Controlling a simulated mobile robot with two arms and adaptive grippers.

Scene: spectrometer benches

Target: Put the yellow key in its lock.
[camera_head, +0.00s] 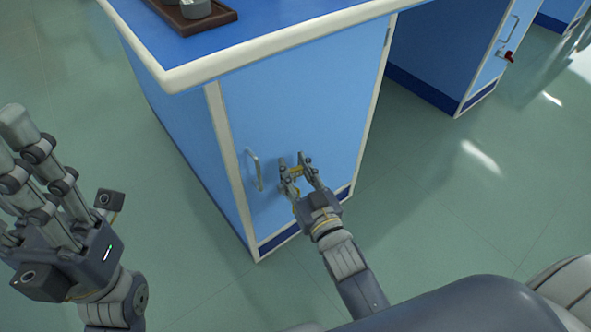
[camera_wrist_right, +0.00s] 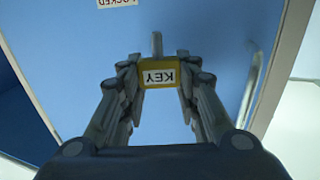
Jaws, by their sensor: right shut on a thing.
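My right gripper (camera_head: 297,165) is shut on the yellow key (camera_wrist_right: 158,75), low in front of the blue cabinet door (camera_head: 300,110). In the wrist view the key's "KEY" label is upside down, and its grey shaft points away from the gripper, toward the door. The key is small and partly covered by the fingers in the head view. The lock cannot be made out, so I cannot tell if the shaft touches it. My left gripper (camera_head: 15,145) is open and empty at the left, away from the cabinet.
A vertical door handle (camera_head: 255,170) is just left of the right gripper. A label reading "LOCKED" (camera_wrist_right: 118,3) is on the door. A brown tray (camera_head: 220,16) stands on the bench top. Another cabinet with a red item (camera_head: 508,57) stands at upper right. Floor (camera_head: 460,210) at right is clear.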

